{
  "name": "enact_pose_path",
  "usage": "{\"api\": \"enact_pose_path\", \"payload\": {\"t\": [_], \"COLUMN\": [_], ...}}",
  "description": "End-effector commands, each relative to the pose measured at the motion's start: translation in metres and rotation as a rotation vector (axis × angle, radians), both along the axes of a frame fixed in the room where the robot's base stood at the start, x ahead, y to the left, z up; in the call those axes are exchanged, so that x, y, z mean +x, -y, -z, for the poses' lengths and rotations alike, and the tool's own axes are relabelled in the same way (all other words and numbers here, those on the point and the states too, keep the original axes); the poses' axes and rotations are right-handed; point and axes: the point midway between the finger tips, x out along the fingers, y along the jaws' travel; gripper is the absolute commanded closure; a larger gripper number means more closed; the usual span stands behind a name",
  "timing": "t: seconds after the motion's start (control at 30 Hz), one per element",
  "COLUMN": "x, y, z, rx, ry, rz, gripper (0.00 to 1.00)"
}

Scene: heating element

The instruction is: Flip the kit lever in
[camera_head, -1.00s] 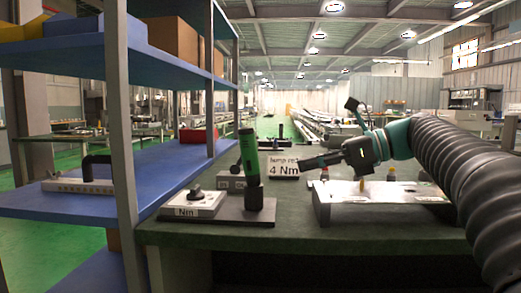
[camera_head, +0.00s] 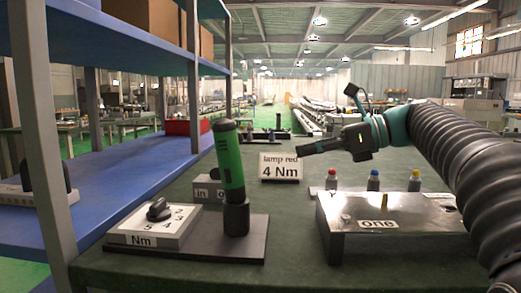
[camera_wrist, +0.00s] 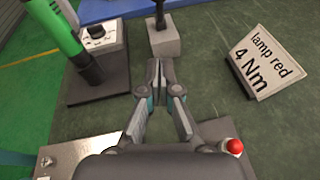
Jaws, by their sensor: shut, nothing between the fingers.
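The kit lever's grey block (camera_head: 207,190) stands on the dark green bench behind the green screwdriver-like tool, with "in" readable on its front and the other label partly hidden. In the wrist view the block (camera_wrist: 165,43) is at the top centre, and its black lever (camera_wrist: 160,14) rises from it toward the top edge. My gripper (camera_head: 303,150) is in the air above the bench, right of the block. In the wrist view my gripper (camera_wrist: 159,66) has its fingertips together and empty, pointing toward the block with a gap between them.
A green tool (camera_head: 229,165) stands upright beside a white dial box (camera_head: 155,224) marked Nm. A "lamp red 4 Nm" sign (camera_head: 281,167) stands behind. A metal plate marked "one" (camera_head: 400,212) and several coloured lamps are at right. A blue shelf (camera_head: 120,178) borders the left.

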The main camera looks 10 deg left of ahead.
Motion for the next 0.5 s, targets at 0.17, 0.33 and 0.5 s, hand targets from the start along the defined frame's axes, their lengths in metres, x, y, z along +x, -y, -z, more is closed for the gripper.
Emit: {"api": "enact_pose_path", "payload": {"t": [0.17,0.33,0.5], "x": [0.001,0.003,0.006], "y": [-0.017,-0.045,-0.075], "z": [0.007,0.016,0.025], "rx": [-0.001,0.0,0.0], "ry": [-0.001,0.0,-0.001], "rz": [-0.002,-0.003,-0.002], "gripper": [1.0,1.0,1.0]}}
